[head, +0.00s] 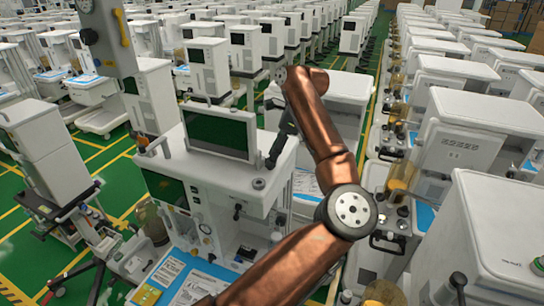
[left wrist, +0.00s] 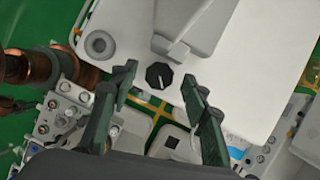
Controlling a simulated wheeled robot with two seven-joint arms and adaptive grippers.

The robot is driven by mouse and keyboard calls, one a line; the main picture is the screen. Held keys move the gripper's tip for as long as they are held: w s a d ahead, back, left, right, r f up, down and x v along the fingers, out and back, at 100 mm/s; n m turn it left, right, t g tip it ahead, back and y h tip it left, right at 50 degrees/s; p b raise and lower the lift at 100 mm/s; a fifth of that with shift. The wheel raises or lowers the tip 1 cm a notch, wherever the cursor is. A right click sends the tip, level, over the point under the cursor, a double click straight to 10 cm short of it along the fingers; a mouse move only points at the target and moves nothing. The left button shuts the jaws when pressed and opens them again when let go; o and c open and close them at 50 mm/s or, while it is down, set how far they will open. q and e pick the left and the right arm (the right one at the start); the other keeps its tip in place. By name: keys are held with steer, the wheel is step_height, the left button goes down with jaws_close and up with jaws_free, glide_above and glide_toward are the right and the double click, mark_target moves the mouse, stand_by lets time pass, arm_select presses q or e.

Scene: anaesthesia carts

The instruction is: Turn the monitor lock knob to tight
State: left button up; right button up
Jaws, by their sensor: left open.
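The black, many-sided knob (left wrist: 160,76) with a short pale mark sits on the white cart top (left wrist: 265,60), near its edge. It is beside the grey monitor mount (left wrist: 188,30) in the left wrist view. My left gripper (left wrist: 159,73) is open, with one finger on each side of the knob in that picture; contact is not visible. My right gripper is not in view.
A round grey disc (head: 258,183) lies at the front right corner of the cart top. Rows of similar carts (head: 470,110) stand close on the right and behind.

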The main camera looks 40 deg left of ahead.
arm_select(q)
steer(key=shift+s+a+f, duration=0.1)
steer(key=shift+a+f, duration=0.1)
steer(key=shift+f, duration=0.3)
steer(key=c, duration=1.2)
